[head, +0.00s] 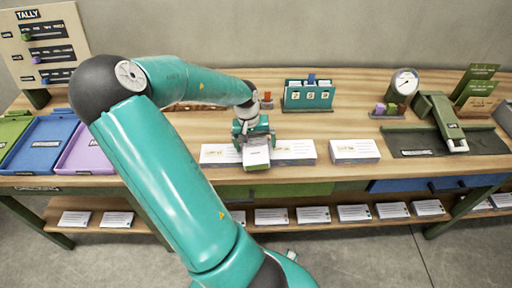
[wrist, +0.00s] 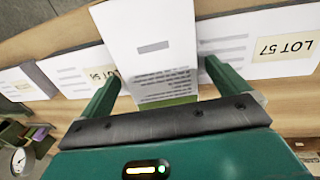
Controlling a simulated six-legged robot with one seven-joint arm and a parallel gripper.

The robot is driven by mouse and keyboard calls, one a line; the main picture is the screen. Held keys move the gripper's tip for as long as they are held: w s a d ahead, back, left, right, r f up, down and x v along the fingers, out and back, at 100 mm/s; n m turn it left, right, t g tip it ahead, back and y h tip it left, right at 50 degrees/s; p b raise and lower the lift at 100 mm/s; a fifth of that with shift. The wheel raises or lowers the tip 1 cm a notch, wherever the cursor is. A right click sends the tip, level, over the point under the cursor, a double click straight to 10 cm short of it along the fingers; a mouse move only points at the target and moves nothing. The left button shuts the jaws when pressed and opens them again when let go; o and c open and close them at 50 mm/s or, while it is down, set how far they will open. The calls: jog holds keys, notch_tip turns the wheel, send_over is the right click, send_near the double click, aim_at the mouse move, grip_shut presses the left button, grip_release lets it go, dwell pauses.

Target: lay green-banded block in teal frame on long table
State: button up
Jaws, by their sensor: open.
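A white-topped block (head: 257,156) with a green edge is at the front of the long table (head: 180,127), between two paper stacks. In the wrist view the white block (wrist: 150,45) extends between my fingers, with a green band (wrist: 168,101) near the palm. My gripper (head: 255,140) is over it, open, with one finger on each side in the wrist view (wrist: 165,82). I cannot tell whether the fingers touch it. I cannot surely pick out the teal frame; my arm hides part of the table. A teal stand (head: 308,97) with number cards stands at the back.
Paper stacks lie left (head: 220,157) and right (head: 296,150) of the block, with another stack (head: 355,150) farther right. Green, blue (head: 42,142) and purple trays are at left. A dial gauge (head: 404,82) and a green press (head: 440,120) are at right. Papers fill the lower shelf.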

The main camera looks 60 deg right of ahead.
jog(key=shift+f, duration=0.2)
jog(key=c, duration=1.3)
jog(key=shift+o, duration=0.2)
jog(key=shift+r, duration=0.1)
